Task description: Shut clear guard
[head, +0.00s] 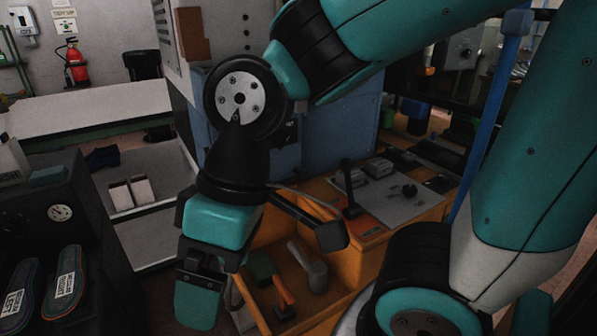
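I cannot make out a clear guard in the head view. A blue machine body (335,135) stands behind my arm, and my wrist hides part of its front. My gripper (200,295) hangs down at the lower middle-left, left of an orange open box. It is seen from behind and the side, so the gap between its fingers is hidden. I see nothing held in it.
Shoe soles (66,285) lie on a dark unit at left. A pale table (90,108) stands behind.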

